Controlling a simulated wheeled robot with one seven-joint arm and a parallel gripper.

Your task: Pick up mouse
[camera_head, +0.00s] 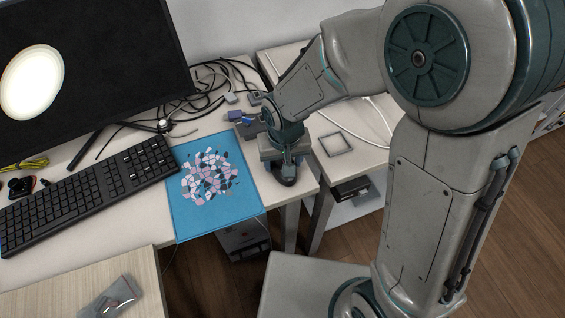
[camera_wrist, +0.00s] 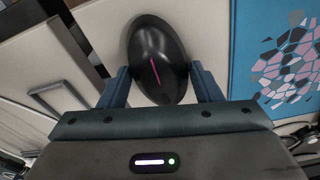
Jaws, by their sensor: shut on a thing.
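The mouse (camera_wrist: 156,50) is black and oval with a pink stripe. In the wrist view it sits between the two fingers of my gripper (camera_wrist: 164,85), which is shut on it. In the head view the mouse (camera_head: 286,176) shows as a dark shape under my gripper (camera_head: 284,165), at the right edge of the white desk. My gripper points down there and hides part of the mouse. I cannot tell whether the mouse touches the desk.
A blue mouse pad (camera_head: 248,208) lies left of my gripper. A black keyboard (camera_head: 90,190) and a monitor (camera_head: 90,65) stand further left. Tangled cables (camera_head: 205,95) lie behind. A second white table with a grey square frame (camera_head: 335,144) is to the right.

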